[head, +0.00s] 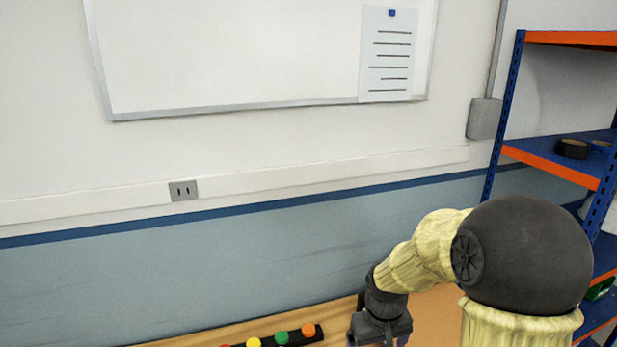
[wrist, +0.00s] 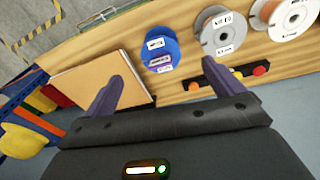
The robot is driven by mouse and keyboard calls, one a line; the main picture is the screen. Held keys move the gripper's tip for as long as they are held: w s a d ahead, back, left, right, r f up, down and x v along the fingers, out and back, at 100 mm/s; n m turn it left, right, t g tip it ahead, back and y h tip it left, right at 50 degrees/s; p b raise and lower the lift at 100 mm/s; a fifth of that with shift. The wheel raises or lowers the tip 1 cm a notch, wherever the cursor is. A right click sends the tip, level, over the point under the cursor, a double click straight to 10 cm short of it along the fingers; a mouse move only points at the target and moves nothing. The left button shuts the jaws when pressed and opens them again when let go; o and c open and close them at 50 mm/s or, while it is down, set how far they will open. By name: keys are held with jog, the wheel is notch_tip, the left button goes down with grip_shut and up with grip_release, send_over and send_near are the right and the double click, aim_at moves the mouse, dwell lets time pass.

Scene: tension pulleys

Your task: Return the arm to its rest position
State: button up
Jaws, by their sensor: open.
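My arm reaches out at the lower right of the head view, over the edge of a wooden table. My gripper (head: 380,338) points down there, partly cut off by the frame's bottom edge. In the wrist view, my gripper (wrist: 161,70) shows two dark purple fingers spread wide apart. Nothing is held between them. A blue spool (wrist: 160,50) lies on the table beyond the fingertips. A grey spool (wrist: 220,33) and a white and orange spool (wrist: 290,15) lie to its right.
A dark strip with coloured knobs (head: 282,338) lies left of my gripper. A tan board (wrist: 95,85) lies on the table. A blue and orange shelf (head: 555,160) stands at the right. The wall behind carries a whiteboard (head: 240,55).

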jog(key=s+r+m+t, duration=0.1)
jog(key=s+m, duration=0.1)
jog(key=s, duration=0.8)
jog(key=shift+s+d+r, duration=0.3)
jog(key=shift+d+r, duration=0.05)
dwell(1.1)
